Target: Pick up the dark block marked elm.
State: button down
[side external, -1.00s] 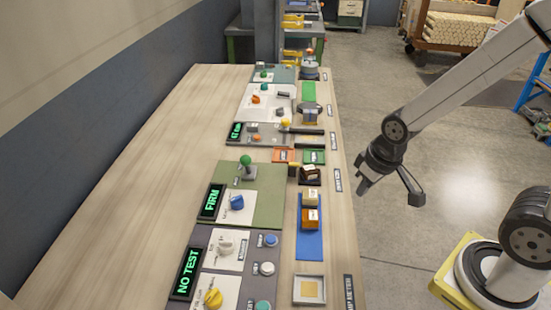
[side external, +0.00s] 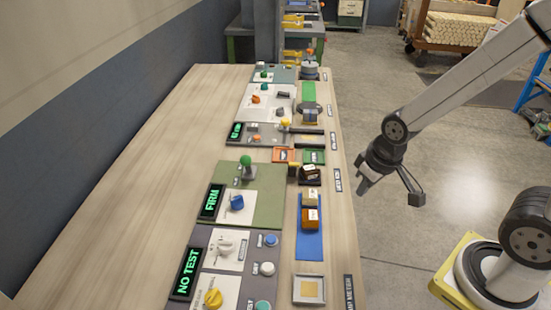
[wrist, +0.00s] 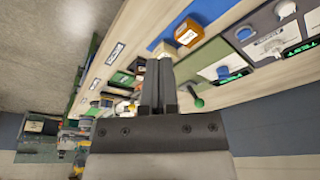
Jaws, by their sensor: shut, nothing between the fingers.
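A dark brown block (side external: 310,172) with a pale label sits on a black holder near the right edge of the bench in the side external view; its lettering is too small to read. A lighter brown block (side external: 311,218) and a pale block (side external: 310,196) stand on a blue strip (side external: 309,245).
An orange tile (side external: 284,155) and a green tile (side external: 314,157) lie just beyond the dark block. A green-knobbed lever (side external: 246,162) stands to its left. Panels with knobs and displays (side external: 236,131) line the bench. The bench's left side is bare.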

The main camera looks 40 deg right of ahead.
grip_release()
dwell(0.4)
jog(key=w+d+f+m+y, duration=0.3)
jog(key=w+m, duration=0.2)
jog(key=m, duration=0.1)
jog(key=w+d+f+m+y, duration=0.3)
jog(key=w+m, duration=0.2)
jog(key=m, duration=0.1)
jog(key=w+d+f+m+g+y, duration=0.1)
jog(key=w+d+f+m+y, duration=0.2)
jog(key=w+m, duration=0.2)
jog(key=shift+w+d+m+y, duration=0.2)
jog(key=shift+m+y, duration=0.1)
jog(key=shift+m, duration=0.1)
jog(key=w+d+m+t, duration=0.1)
jog(key=w+d+f+m+t+y, duration=0.1)
jog(key=d, duration=0.1)
jog(key=w+d+f+m+y, duration=0.1)
jog(key=shift+d+m+t, duration=0.3)
jog(key=shift+m+t, duration=0.1)
jog(key=shift+w+d+f+m+t+y, duration=0.1)
jog(key=shift+w+d+m+t+y, duration=0.05)
jog(key=shift+d+m+t+y, duration=0.15)
jog(key=shift+w+d+f+m+t+y, duration=0.1)
jog(key=shift+d+m+t+y, duration=0.1)
jog(key=shift+d, duration=0.15)
